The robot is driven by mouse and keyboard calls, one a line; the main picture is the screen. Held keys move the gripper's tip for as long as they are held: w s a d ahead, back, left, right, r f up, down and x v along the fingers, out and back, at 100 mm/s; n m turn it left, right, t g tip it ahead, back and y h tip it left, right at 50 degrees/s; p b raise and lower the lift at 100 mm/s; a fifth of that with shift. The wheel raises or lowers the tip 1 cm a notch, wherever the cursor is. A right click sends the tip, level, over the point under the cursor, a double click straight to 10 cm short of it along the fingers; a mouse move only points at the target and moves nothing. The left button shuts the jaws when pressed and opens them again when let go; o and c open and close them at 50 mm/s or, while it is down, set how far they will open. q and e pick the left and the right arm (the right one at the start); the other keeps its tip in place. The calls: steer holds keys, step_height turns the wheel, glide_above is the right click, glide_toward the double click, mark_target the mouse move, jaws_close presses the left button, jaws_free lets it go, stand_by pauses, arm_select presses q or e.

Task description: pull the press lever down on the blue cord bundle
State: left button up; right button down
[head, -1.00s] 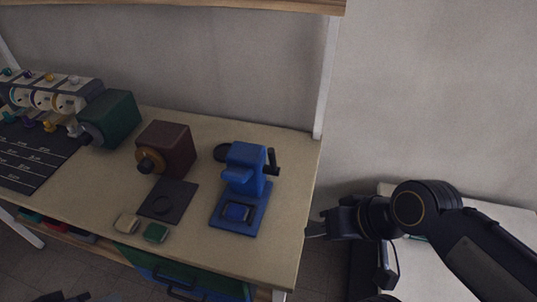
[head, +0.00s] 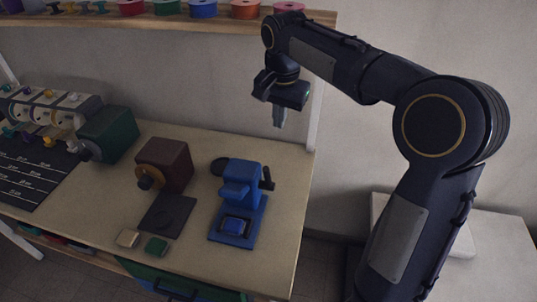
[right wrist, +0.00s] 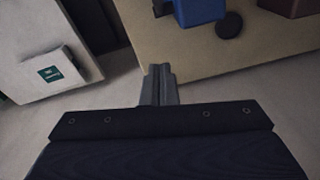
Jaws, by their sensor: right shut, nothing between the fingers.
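The blue press (head: 240,187) stands on the right part of the table, with a black lever (head: 267,179) on its right side and a black round disc on its left. A dark blue bundle (head: 235,226) lies on its base plate, under the head. My right gripper (head: 279,117) is raised above and behind the press, shut and empty, fingers pointing down. In the right wrist view its shut fingers (right wrist: 160,82) point toward the table edge, with part of the blue press (right wrist: 198,11) and the disc (right wrist: 229,25) at the top. My left gripper is out of view.
A brown press (head: 164,164) with a dark plate (head: 167,215) and a green press (head: 109,134) stand to the left on the table (head: 272,250). A shelf (head: 165,22) with coloured spools runs above. Small beige and green pads lie in front.

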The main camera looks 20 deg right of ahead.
steer(key=shift+w+f, duration=0.1)
stand_by(0.3)
steer(key=f, duration=0.3)
steer(key=a+f+p, duration=0.1)
steer(key=f, duration=0.3)
steer(key=s+a+f, duration=0.1)
steer(key=f, duration=0.2)
steer(key=shift+a+f, duration=0.2)
steer(key=shift+f, duration=0.15)
steer(key=shift+s+a+f, duration=0.15)
steer(key=shift+f, duration=0.05)
